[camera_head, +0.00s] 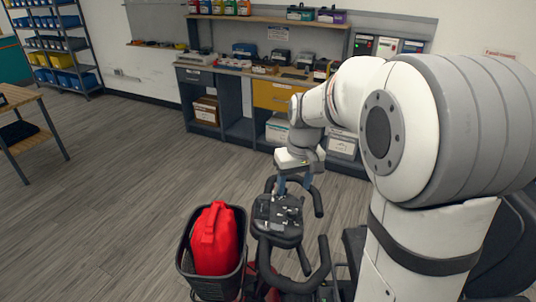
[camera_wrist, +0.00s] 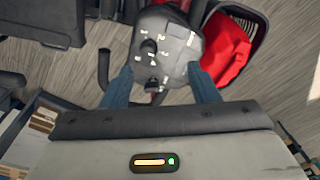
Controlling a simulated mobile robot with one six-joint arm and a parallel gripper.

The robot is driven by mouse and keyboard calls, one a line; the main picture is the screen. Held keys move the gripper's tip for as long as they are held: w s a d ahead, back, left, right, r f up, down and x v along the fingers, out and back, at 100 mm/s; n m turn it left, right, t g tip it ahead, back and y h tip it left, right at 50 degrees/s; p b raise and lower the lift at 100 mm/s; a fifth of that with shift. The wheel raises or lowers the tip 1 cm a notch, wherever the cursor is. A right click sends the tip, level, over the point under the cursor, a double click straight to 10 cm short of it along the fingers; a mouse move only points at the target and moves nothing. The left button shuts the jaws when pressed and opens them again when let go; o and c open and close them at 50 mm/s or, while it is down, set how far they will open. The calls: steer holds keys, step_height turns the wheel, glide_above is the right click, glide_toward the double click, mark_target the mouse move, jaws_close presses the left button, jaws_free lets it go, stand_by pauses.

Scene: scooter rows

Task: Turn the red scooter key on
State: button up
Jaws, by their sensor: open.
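The scooter's dark control console (camera_head: 277,232) sits between the black handlebar loops, low in the middle of the head view. In the wrist view the console (camera_wrist: 182,42) shows dark knobs and small white labels. One black knob (camera_wrist: 153,84) sits near its edge closest to my gripper; I cannot tell for sure which part is the key. Dark red scooter parts show below the console. My gripper (camera_head: 294,184) is over the console's far end, pointing down. In the wrist view its two blue fingers (camera_wrist: 160,74) are apart, either side of the console's near edge, with nothing held.
A black basket (camera_head: 183,262) holding a red container (camera_head: 214,238) is left of the console. The handlebar loop (camera_head: 322,262) curves close on the right. A workbench (camera_head: 238,95) stands at the back, with shelving (camera_head: 92,50) far left. The floor between is clear.

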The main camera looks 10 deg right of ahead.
steer(key=shift+n+g+y, duration=0.5)
steer(key=shift+n+g, duration=0.2)
steer(key=shift+n, duration=0.1)
steer(key=w+f+p, duration=0.1)
steer(key=w, duration=0.3)
steer(key=w+f+p, duration=0.1)
steer(key=w+f, duration=0.1)
steer(key=w, duration=0.2)
steer(key=w+d+f+p, duration=0.1)
steer(key=w+f, duration=0.1)
steer(key=w, duration=0.3)
steer(key=shift+s+a+f+p, duration=0.1)
steer(key=shift+a+f+p, duration=0.15)
steer(key=shift+f, duration=1.1)
steer(key=shift+a+f+p, duration=0.1)
steer(key=shift+f+p, duration=0.25)
steer(key=shift+f, duration=0.95)
steer(key=shift+s+a+f+p, duration=0.1)
steer(key=shift+a+f+p, duration=0.15)
steer(key=shift+f, duration=1.1)
steer(key=c, duration=0.9)
steer(key=shift+d, duration=0.2)
steer(key=shift+c, duration=0.4)
steer(key=shift+a, duration=0.1)
